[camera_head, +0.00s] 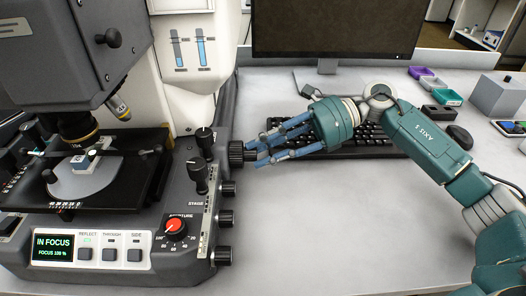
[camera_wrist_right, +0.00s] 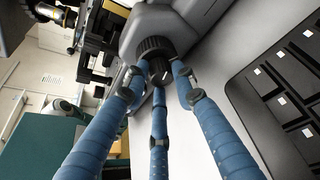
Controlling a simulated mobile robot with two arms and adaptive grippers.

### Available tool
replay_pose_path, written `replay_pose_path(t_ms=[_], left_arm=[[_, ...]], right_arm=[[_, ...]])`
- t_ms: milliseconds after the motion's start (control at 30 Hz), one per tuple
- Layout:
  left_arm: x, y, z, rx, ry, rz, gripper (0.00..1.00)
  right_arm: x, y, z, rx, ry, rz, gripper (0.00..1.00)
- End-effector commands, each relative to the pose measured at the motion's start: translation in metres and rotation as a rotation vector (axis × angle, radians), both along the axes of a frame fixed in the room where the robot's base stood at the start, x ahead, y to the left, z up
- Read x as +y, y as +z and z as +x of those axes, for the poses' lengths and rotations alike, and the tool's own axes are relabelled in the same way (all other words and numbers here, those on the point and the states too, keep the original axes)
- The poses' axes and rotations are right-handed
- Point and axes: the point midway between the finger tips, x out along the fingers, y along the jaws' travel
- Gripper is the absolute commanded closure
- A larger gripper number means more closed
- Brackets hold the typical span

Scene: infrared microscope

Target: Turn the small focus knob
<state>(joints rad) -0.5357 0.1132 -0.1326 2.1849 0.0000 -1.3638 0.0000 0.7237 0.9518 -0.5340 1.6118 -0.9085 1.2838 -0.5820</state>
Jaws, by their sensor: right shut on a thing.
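The microscope (camera_head: 190,215) stands at the left with a black two-part focus knob on its right side. The wide ribbed part (camera_head: 236,154) sits against the body, and the small focus knob (camera_head: 250,156) sticks out from it to the right. My right gripper (camera_head: 258,157) reaches in from the right, its blue fingers closed around the small knob. In the right wrist view the fingertips surround the small knob (camera_wrist_right: 160,70), with the wide knob (camera_wrist_right: 155,46) behind it. The microscope's screen (camera_head: 53,248) reads "IN FOCUS". My left gripper is not in view.
Several more knobs (camera_head: 226,220) line the microscope's side below the focus knob. A keyboard (camera_head: 355,140) lies under my right wrist, with a monitor (camera_head: 335,30) behind and a mouse (camera_head: 459,135) to the right. The table front is clear.

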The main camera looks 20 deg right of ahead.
Motion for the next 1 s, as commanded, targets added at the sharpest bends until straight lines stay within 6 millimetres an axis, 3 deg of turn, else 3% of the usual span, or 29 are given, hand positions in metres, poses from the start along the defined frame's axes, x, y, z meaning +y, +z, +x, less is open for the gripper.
replay_pose_path(t_ms=[33, 233, 267, 333, 667, 767, 1000], left_arm=[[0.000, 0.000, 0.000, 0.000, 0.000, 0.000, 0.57], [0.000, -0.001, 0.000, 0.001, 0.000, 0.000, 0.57], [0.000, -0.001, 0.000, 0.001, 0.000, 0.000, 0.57], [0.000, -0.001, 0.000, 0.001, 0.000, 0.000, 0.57], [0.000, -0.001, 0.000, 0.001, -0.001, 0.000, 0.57], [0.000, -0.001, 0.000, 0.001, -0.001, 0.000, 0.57], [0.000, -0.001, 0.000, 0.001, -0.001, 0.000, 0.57]], right_arm=[[-0.001, -0.009, -0.003, 0.012, 0.006, -0.016, 1.00], [-0.001, -0.009, -0.003, 0.014, 0.006, -0.016, 1.00], [-0.001, -0.009, -0.003, 0.014, 0.006, -0.016, 0.68], [-0.001, -0.009, -0.003, 0.014, 0.006, -0.014, 0.57], [-0.005, -0.003, -0.001, 0.008, 0.002, -0.009, 0.57], [-0.016, 0.001, -0.001, 0.008, -0.001, -0.009, 0.57], [-0.065, 0.017, -0.005, 0.007, -0.002, -0.009, 0.57]])
